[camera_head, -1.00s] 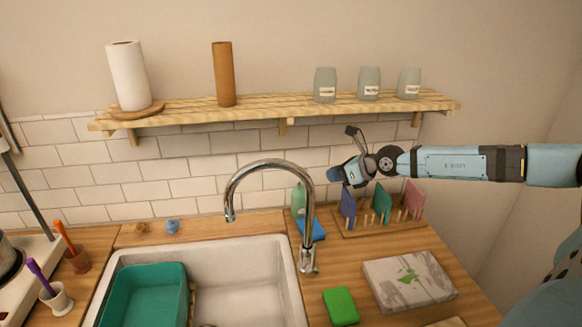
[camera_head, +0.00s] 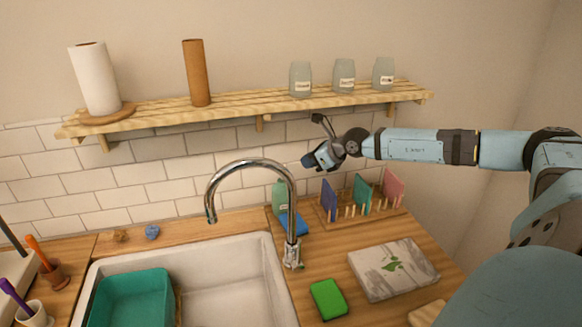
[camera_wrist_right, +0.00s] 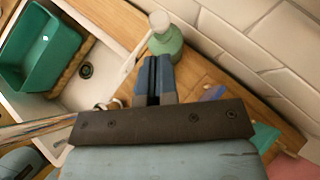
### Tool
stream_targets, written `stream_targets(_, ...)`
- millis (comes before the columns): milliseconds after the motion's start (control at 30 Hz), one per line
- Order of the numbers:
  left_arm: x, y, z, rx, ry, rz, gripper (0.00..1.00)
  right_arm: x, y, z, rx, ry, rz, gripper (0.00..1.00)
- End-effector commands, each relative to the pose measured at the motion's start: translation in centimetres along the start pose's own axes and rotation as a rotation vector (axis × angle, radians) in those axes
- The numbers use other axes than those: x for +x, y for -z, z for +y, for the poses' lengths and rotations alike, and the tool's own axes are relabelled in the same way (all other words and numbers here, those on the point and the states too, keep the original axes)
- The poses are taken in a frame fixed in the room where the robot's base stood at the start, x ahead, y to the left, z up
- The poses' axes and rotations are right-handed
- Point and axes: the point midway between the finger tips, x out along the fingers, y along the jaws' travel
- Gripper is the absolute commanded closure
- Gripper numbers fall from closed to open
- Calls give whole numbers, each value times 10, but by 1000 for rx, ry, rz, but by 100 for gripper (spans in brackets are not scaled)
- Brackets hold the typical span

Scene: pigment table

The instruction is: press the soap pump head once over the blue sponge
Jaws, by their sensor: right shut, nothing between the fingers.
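The green soap bottle (camera_head: 279,196) stands behind the sink's right end, by the faucet. Its white pump head (camera_wrist_right: 159,20) shows in the right wrist view, just beyond my fingertips. The blue sponge (camera_head: 294,223) lies in front of the bottle, partly behind the faucet; I cannot make it out in the wrist view. My right gripper (camera_head: 308,163) is above and to the right of the bottle in the head view. Its fingers (camera_wrist_right: 153,62) are shut, with nothing between them. It appears apart from the pump. My left gripper is not in view.
The chrome faucet (camera_head: 291,190) arches close to the bottle and sponge. A rack with coloured boards (camera_head: 362,192) stands to the right. A green sponge (camera_head: 328,299) and a patterned block (camera_head: 393,269) lie on the counter. A wooden shelf (camera_head: 240,118) hangs above.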

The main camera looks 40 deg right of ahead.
Motion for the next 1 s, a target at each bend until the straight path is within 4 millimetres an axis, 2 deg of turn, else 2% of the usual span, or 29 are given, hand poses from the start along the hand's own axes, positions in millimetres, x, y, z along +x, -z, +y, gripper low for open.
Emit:
stream_targets(200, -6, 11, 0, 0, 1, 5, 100, 34, -2, 1, 5, -2, -3, 100)
stream_targets(433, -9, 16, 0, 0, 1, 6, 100, 63, -1, 0, 3, -1, -1, 100)
stream_targets(600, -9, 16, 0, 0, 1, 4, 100, 72, 0, 0, 2, -1, 0, 100)
stream_targets(1000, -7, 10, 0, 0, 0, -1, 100, 75, 4, 0, 2, -1, 1, 100)
